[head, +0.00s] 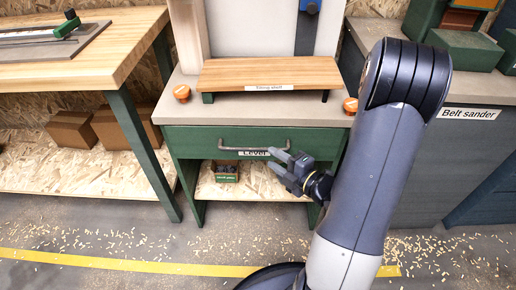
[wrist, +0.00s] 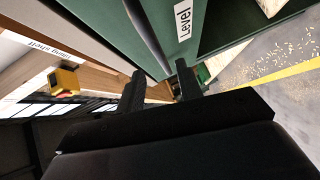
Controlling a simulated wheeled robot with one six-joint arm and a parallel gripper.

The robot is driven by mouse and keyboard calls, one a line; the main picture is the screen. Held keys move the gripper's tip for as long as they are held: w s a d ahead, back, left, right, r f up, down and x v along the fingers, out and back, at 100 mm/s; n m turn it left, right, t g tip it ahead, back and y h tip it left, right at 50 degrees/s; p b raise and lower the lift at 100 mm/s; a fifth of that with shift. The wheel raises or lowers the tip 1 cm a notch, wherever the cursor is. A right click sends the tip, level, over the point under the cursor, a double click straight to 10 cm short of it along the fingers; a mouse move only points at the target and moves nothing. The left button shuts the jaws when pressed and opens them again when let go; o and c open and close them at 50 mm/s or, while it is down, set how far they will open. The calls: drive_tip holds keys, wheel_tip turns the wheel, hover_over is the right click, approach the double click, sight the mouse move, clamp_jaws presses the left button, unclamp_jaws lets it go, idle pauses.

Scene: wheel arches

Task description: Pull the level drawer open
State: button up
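The level drawer (head: 205,143) is a green front under the grey bench top, and it looks shut. Its label reads "Level" (head: 254,153), also seen in the wrist view (wrist: 183,20). A grey bar handle (head: 236,149) runs across the front. My gripper (head: 275,159) is in front of the handle's right end, fingers pointing at the drawer. In the wrist view the two dark fingers (wrist: 160,70) are apart with nothing gripped. The handle (wrist: 147,38) runs down the picture towards the gap between the fingertips; I cannot tell whether it lies between them.
Below the drawer is an open shelf (head: 240,190) with a small green box (head: 225,171). A wooden riser (head: 268,72) and orange knobs (head: 182,92) are on the bench top. A table leg (head: 140,150) stands left, the belt sander cabinet (head: 430,160) right.

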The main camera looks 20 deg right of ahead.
sight(261, 151)
drive_tip(key=x, duration=0.7)
drive_tip(key=shift+w+a, duration=0.1)
drive_tip(key=shift+w, duration=0.05)
clamp_jaws()
idle(0.5)
